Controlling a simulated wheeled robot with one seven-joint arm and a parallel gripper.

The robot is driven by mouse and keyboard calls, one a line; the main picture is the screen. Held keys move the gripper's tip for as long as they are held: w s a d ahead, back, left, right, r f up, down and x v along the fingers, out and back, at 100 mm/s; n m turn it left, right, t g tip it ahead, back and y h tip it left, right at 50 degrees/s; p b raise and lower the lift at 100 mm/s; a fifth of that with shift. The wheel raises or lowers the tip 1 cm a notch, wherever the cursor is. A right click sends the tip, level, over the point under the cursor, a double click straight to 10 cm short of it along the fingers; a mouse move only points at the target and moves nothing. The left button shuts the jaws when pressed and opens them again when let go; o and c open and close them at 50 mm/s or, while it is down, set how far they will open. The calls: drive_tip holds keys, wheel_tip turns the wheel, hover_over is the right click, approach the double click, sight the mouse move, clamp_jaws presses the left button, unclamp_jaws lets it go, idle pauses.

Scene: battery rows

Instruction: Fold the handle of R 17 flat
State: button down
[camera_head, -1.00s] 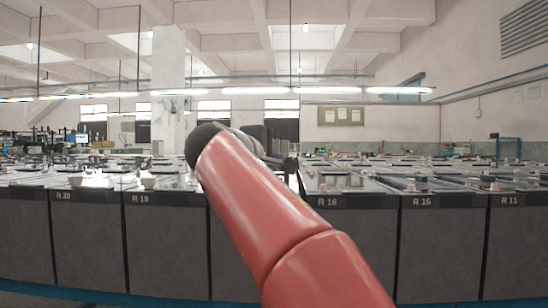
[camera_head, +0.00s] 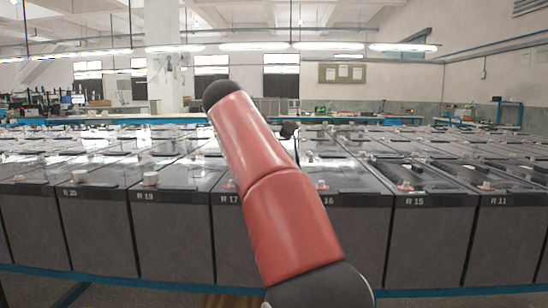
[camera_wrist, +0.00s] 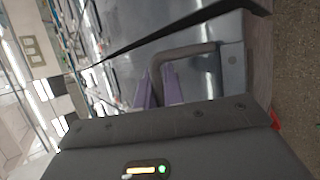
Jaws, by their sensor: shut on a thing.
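Battery R 17 (camera_head: 229,235) is the dark grey box in the front row of the head view, with its label just left of my red arm. The arm covers its right side and much of its top, and its handle is hidden there. In the wrist view my gripper (camera_wrist: 158,80) has its two purple fingers closed on a grey-brown bent handle (camera_wrist: 187,50). One part of the handle runs between the fingers. The rest bends away beside a shiny battery top (camera_wrist: 231,60). The handle's exact tilt is hard to tell.
R 19 (camera_head: 160,235) stands close on the left of R 17, and R 16 and R 15 (camera_head: 430,240) on the right. White caps rise from several tops. More battery rows fill the space behind. A blue rail runs along the base.

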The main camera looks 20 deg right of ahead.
drive_tip(key=shift+w+f+g, duration=0.2)
drive_tip(key=shift+g, duration=0.1)
drive_tip(key=shift+d+f+g+y, duration=0.1)
drive_tip(key=shift+f+g+y, duration=0.05)
drive_tip(key=shift+g+y, duration=0.15)
idle(0.4)
drive_tip(key=c, duration=1.5)
unclamp_jaws()
